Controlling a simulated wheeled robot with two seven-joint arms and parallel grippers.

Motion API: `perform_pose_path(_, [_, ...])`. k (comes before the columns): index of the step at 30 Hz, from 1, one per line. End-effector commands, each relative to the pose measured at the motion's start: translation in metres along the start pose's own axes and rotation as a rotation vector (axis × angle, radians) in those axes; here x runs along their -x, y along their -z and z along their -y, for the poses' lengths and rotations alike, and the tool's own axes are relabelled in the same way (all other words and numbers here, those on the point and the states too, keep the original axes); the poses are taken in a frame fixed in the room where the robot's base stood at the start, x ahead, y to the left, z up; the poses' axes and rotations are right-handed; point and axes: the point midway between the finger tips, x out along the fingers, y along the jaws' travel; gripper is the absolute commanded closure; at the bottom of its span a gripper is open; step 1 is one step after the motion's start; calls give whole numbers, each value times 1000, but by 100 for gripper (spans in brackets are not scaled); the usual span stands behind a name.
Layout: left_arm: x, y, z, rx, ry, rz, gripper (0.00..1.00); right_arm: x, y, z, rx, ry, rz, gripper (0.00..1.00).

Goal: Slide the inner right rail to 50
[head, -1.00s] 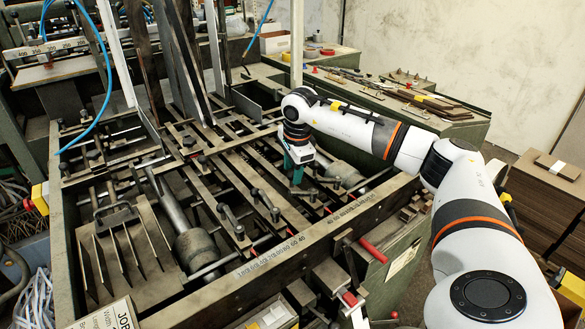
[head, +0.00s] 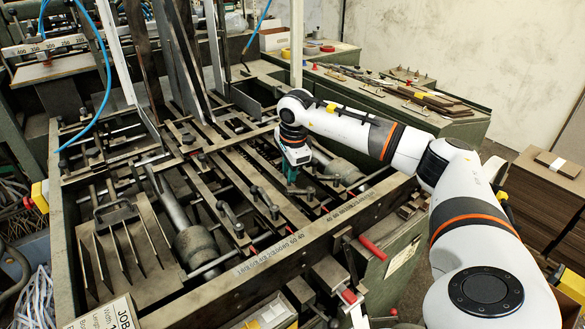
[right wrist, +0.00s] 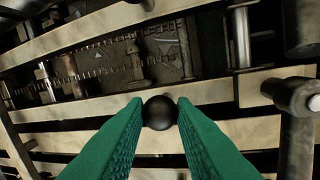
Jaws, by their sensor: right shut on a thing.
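My right gripper (head: 291,182) is low over the right half of the feeder bed, pointing down. In the right wrist view its green fingers are shut on a round black knob (right wrist: 160,112), one finger on each side. A pale metal rail (right wrist: 90,107) runs behind the knob. In the head view the fingertips and the held knob are too small to make out clearly. A printed number scale (head: 346,208) lies on the front beam right of centre, and another scale (head: 268,254) lies left of centre. I cannot read exactly where the rail stands. My left gripper is not in view.
Several parallel rails with upright black knobs (head: 255,190) stand close on the left. A metal cylinder (head: 196,246) lies farther left in the bed. The front beam (head: 325,226) has a red handle (head: 373,249) below it. A green bench (head: 440,122) with tools stands behind.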

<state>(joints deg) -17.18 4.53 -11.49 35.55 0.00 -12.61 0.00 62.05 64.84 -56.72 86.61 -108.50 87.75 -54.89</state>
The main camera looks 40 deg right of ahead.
Motion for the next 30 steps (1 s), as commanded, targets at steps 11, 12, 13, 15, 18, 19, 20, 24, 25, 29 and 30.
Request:
perform_pose_path(11, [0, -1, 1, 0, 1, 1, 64, 0, 0, 0, 1, 1, -2, 56])
perform_pose_path(12, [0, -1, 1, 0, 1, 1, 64, 0, 0, 0, 1, 1, -2, 56])
perform_pose_path(13, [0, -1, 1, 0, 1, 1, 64, 0, 0, 0, 1, 1, -2, 56])
perform_pose_path(15, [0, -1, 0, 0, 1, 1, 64, 0, 0, 0, 1, 1, -2, 56])
perform_pose_path(18, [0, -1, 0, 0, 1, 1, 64, 1, 0, 0, 1, 0, -2, 56])
perform_pose_path(19, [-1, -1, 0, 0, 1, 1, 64, 2, 0, 0, 1, 0, -3, 56])
perform_pose_path(20, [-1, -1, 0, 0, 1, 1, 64, 4, 0, 0, 1, -1, -3, 56])
perform_pose_path(24, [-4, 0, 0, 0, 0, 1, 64, 23, 1, -1, 2, -3, -4, 56])
perform_pose_path(25, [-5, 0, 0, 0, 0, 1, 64, 28, 1, -1, 2, -4, -4, 56])
perform_pose_path(29, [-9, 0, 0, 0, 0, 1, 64, 57, 1, -1, 2, -5, -4, 56])
perform_pose_path(30, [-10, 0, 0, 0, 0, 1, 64, 66, 1, -1, 2, -5, -4, 56])
